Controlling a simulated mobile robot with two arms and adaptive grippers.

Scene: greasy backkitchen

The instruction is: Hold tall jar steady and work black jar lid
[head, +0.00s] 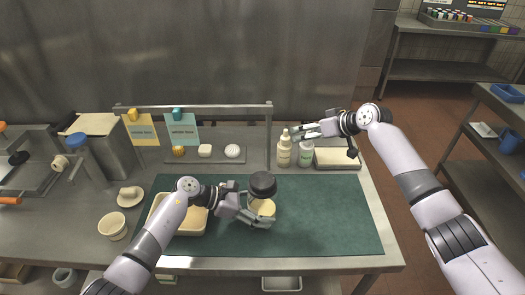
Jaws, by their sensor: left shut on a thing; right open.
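A tall jar (265,207) with pale contents stands on the dark green mat (330,215) near the middle of the head view. The black jar lid (263,181) sits on top of it. My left gripper (262,216) is shut on the jar's lower body from the left, and its fingers hide part of the jar. My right gripper (294,133) is open, up and to the right of the lid, apart from it and near the bottle tops at the back. Whether the lid is loose or tight cannot be told.
A cream tray (190,226) lies left of the jar, partly under my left arm. A dropper bottle (284,153), a white bottle (306,154) and a shallow box (337,158) stand behind the mat. A bowl (113,226) is at left. The mat's right side is clear.

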